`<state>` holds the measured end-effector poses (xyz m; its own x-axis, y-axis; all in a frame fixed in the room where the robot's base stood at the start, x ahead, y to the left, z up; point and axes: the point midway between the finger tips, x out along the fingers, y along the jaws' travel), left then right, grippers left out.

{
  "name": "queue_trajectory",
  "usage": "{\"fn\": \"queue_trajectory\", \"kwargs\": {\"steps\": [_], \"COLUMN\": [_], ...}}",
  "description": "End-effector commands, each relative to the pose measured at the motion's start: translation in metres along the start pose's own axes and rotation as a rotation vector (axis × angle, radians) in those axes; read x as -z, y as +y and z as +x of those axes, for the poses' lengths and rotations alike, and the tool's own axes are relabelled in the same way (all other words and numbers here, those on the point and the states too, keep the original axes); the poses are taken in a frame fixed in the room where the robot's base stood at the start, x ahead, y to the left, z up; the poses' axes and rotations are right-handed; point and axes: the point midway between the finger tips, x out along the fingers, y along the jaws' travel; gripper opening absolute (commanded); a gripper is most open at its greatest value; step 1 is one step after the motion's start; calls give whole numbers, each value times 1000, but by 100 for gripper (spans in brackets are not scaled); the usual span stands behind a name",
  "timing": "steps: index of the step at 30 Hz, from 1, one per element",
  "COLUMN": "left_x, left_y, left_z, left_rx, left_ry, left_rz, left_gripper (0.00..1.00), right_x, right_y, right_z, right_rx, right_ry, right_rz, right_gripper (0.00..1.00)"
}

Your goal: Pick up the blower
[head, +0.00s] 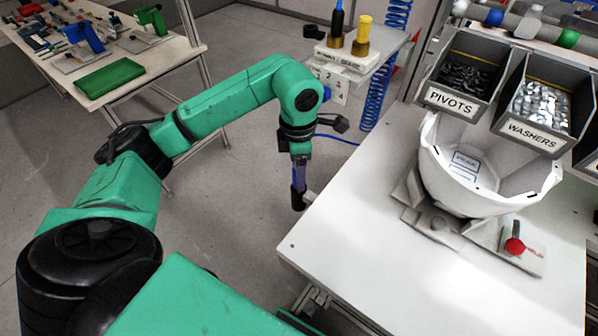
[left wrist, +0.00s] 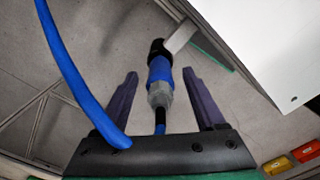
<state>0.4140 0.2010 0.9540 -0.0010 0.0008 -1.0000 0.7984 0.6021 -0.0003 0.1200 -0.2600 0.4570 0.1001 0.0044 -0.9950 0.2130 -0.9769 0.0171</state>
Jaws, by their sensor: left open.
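The blower (left wrist: 160,72) is a blue and grey tool with a black end. In the left wrist view it lies between the spread fingers of my left gripper (left wrist: 160,76), with a gap on either side. Its black end is beside a pale bracket (left wrist: 181,37) at the table's edge. In the head view my left gripper (head: 299,178) points down just off the left edge of the white table (head: 345,225). The blower is mostly hidden there by the gripper. My right gripper is in neither view.
A blue hose (left wrist: 72,70) runs past the left finger. A white helmet shell (head: 480,185) rests in a fixture on the table, below the pivots bin (head: 450,98) and washers bin (head: 527,132). A stand (head: 347,60) holds blue and yellow tools behind.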

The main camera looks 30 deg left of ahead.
Motion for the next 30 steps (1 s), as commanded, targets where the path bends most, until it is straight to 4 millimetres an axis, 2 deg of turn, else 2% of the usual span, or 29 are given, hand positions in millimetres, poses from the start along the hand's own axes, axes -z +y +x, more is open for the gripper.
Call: {"fn": "queue_trajectory", "kwargs": {"steps": [1,4,10,11,15,26,30], "left_x": [2,1,0,0,0,0,-1], "left_y": [-1,0,0,0,0,0,1], "left_z": [6,20,24,24,24,22,10], "left_rx": [4,2,-1,-1,-1,-1,-2], "left_ry": [4,2,-1,-1,-1,-2,-4], "left_rz": [-1,0,0,0,0,0,-1], "left_gripper": [72,72,72,64,11,10,10], "right_x": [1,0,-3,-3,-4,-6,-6], "right_y": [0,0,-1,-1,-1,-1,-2], "right_z": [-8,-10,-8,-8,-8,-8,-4], "right_rx": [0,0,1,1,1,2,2], "right_ry": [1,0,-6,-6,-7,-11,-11], "right_rz": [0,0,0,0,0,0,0], "right_gripper": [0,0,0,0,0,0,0]}}
